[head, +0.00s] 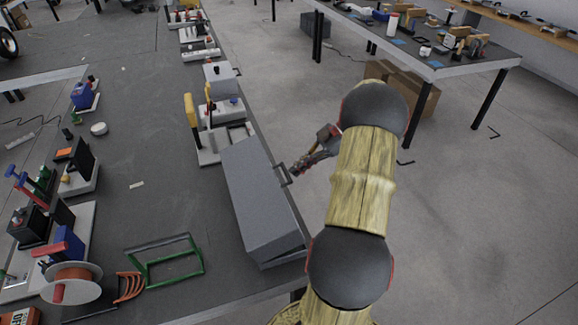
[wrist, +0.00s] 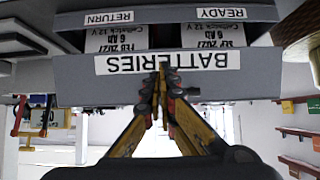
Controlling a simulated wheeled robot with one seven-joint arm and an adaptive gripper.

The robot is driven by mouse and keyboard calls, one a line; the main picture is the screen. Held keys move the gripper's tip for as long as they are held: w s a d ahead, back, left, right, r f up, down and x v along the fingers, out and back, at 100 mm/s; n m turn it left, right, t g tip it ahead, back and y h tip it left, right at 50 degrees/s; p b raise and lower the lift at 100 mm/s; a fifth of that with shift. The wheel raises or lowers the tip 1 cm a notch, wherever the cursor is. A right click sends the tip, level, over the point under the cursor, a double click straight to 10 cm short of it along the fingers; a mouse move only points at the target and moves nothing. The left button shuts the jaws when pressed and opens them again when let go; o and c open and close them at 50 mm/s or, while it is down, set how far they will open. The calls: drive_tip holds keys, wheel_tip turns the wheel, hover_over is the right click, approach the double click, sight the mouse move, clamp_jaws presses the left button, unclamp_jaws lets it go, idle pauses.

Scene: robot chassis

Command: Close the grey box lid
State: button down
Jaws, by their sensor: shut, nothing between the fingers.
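The grey box (head: 248,185) lies along the right edge of the dark table in the head view. Its lid slopes, and a dark gap shows at its near end, so the lid looks partly open. A handle (head: 284,174) sticks out on the box's right side. My gripper (head: 298,168) is shut and empty beside that handle; contact is unclear. In the wrist view, my gripper (wrist: 160,75) is in front of the grey box's face (wrist: 85,92), which carries an upside-down BATTERIES label (wrist: 120,64). Printed cards (wrist: 115,40) show in the gap beyond the label.
A tray with yellow-handled parts (head: 207,140) stands just behind the box. A green frame (head: 165,260) and a cable spool (head: 72,284) lie to the left on the table. Open floor (head: 460,230) is to the right, with another workbench (head: 440,65) further back.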

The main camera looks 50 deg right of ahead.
drive_tip(key=shift+s+d+f, duration=0.15)
drive_tip(key=shift+d+f, duration=0.05)
drive_tip(key=shift+f, duration=0.25)
drive_tip(key=shift+s+d+f, duration=0.1)
drive_tip(key=shift+d+f, duration=0.1)
drive_tip(key=shift+f, duration=0.25)
idle(0.8)
